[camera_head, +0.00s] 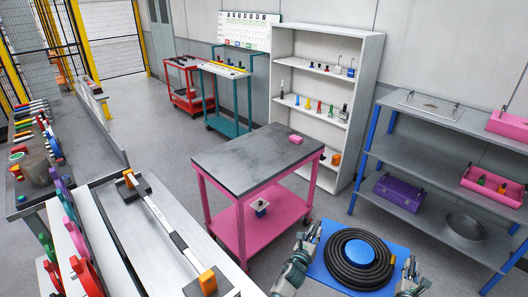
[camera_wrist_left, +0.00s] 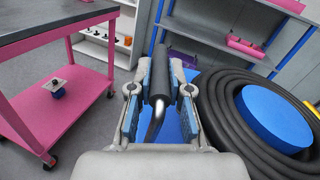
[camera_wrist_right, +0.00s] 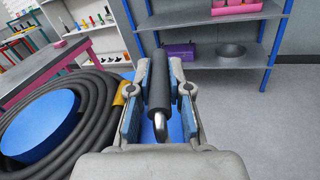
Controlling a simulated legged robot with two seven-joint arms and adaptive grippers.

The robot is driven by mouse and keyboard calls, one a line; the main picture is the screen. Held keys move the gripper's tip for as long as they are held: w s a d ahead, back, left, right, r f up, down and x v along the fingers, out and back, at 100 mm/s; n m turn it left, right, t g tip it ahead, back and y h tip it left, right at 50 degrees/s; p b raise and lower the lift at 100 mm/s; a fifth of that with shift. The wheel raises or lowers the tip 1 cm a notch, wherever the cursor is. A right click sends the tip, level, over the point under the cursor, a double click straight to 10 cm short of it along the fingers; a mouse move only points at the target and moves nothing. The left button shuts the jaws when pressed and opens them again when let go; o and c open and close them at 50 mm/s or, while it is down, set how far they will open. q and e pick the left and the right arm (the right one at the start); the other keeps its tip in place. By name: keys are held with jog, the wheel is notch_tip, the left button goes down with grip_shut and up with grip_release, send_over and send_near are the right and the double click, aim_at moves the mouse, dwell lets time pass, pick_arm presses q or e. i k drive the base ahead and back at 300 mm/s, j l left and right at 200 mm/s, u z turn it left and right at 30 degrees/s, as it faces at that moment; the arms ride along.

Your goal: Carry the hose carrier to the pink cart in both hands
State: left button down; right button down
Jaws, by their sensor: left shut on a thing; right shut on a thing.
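The hose carrier (camera_head: 328,274) is a blue tray with a coiled black hose (camera_head: 375,282) around a blue hub (camera_head: 359,251). It is at the bottom right of the head view, held in front of me. My left gripper (camera_wrist_left: 159,85) is shut on the carrier's dark left handle (camera_wrist_left: 159,78). My right gripper (camera_wrist_right: 159,85) is shut on its dark right handle (camera_wrist_right: 159,95). The pink cart (camera_head: 233,227) stands ahead and left of the carrier, with a grey top (camera_head: 250,160) and a pink lower shelf. The carrier is apart from the cart.
A small pink block (camera_head: 296,139) lies on the cart top's far corner. A small white-and-blue item (camera_head: 260,207) is on its lower shelf. A blue-legged grey shelf rack (camera_head: 440,155) stands right, a white bookcase (camera_head: 325,105) behind. A bench with a long bar (camera_head: 168,230) is left.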

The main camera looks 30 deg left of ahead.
aim_at(245, 160)
jog(key=i+l, duration=0.85)
jog(key=i+l+u, duration=0.3)
jog(key=i+l, duration=0.45)
jog(key=i+j+u, duration=0.1)
jog(key=i+u, duration=0.45)
jog(key=u, duration=0.2)
jog(key=i+l+u, duration=0.1)
jog(key=i+u, duration=0.6)
jog(key=i, duration=0.65)
jog(key=i+l+u, duration=0.1)
jog(key=u, duration=0.6)
